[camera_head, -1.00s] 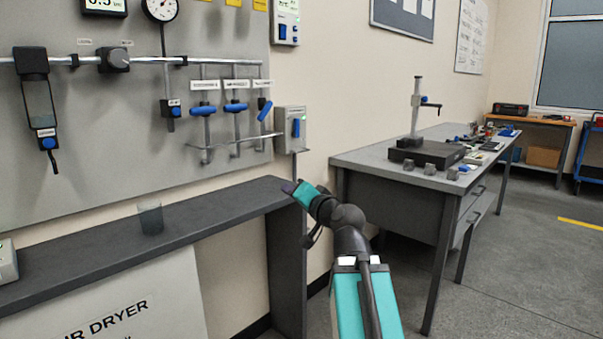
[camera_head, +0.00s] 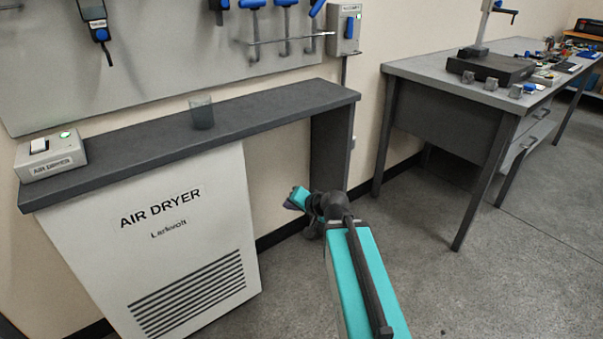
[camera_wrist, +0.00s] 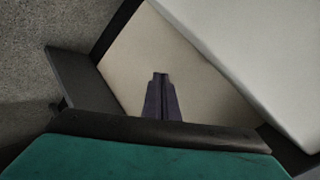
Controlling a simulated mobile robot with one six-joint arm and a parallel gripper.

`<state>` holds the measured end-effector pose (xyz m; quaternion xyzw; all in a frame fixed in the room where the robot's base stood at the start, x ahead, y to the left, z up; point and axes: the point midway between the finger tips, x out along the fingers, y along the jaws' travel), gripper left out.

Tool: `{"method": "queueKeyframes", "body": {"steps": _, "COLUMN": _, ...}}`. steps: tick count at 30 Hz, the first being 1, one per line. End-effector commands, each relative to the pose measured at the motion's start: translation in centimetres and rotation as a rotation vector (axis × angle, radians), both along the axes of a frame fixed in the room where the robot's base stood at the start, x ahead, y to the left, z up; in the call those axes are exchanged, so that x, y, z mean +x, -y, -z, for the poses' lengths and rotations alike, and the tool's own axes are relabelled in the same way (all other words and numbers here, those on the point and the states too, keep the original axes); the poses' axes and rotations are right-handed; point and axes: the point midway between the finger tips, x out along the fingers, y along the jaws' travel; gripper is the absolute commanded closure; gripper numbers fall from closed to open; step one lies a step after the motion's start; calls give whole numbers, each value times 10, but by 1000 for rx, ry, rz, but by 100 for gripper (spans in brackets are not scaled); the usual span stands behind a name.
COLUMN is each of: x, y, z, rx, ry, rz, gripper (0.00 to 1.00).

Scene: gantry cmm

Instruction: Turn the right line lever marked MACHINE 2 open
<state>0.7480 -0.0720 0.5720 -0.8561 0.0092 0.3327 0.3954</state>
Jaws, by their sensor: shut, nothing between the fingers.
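Several blue levers show at the top edge of the head view, on a grey wall panel. The rightmost lever (camera_head: 316,8) is tilted and partly cut off by the frame edge. Two others, the left one (camera_head: 252,3) and the middle one (camera_head: 286,3), lie roughly level. The labels above them are out of frame, so I cannot read MACHINE 2 now. My gripper (camera_head: 293,199) is low, below the shelf and right of the air dryer, well apart from the levers. In the wrist view its dark fingers (camera_wrist: 161,97) are together and empty.
A dark shelf (camera_head: 262,110) with a cup (camera_head: 201,112) and a small box (camera_head: 50,156) lies between my gripper and the levers. The white air dryer (camera_head: 180,240) stands below it. A grey switch box (camera_head: 344,30) is right of the levers. A workbench (camera_head: 440,78) stands at right.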

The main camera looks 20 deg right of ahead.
Motion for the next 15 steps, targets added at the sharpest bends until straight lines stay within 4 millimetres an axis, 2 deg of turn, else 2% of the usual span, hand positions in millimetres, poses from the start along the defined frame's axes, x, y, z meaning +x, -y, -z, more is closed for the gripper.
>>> {"method": "queueKeyframes", "body": {"steps": 1, "x": -5, "y": -9, "z": 21, "rx": -4, "ry": -35, "rz": -17, "gripper": 100}}
{"method": "queueKeyframes", "body": {"steps": 3, "x": -13, "y": -19, "z": 48, "rx": -12, "ry": -78, "rz": -38, "gripper": 100}}
{"method": "queueKeyframes", "body": {"steps": 8, "x": -36, "y": -41, "z": 106, "rx": -32, "ry": -179, "rz": -90, "gripper": 100}}
{"method": "queueKeyframes", "body": {"steps": 15, "x": -82, "y": -71, "z": 190, "rx": -70, "ry": -331, "rz": -173, "gripper": 100}}
